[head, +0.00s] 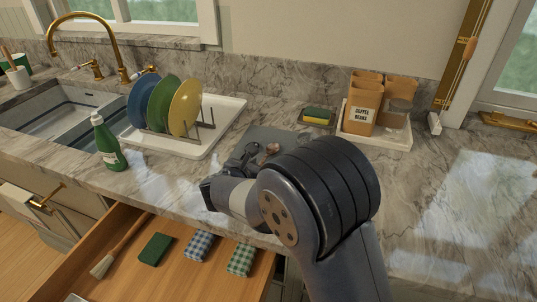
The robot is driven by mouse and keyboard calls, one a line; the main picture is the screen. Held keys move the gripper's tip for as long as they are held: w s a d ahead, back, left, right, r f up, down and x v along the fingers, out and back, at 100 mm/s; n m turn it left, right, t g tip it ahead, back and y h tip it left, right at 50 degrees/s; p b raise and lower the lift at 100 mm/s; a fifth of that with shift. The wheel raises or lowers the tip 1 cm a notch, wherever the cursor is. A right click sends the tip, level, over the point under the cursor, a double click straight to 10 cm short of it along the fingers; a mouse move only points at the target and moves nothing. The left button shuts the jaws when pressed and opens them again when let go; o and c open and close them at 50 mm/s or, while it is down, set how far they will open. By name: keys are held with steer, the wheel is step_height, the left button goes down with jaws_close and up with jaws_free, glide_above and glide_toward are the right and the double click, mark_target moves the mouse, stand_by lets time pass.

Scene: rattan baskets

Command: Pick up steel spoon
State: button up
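I cannot make out a steel spoon for certain. My gripper (245,156) reaches over the marble counter, above a dark grey mat (285,138) left of the coffee tray. My arm covers part of the mat. A small brownish, shiny shape (272,148) shows beside the gripper's right side; it is too small to identify. The fingers are dark and partly hidden, so I cannot see whether they are apart or hold anything.
A dish rack tray (222,125) with plates and a green bottle (108,145) stand left. A sponge (317,116) and a coffee tray (376,137) stand behind. An open drawer (190,282) below holds a brush and folded cloths.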

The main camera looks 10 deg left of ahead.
steer(key=shift+c, duration=0.4)
jaws_close()
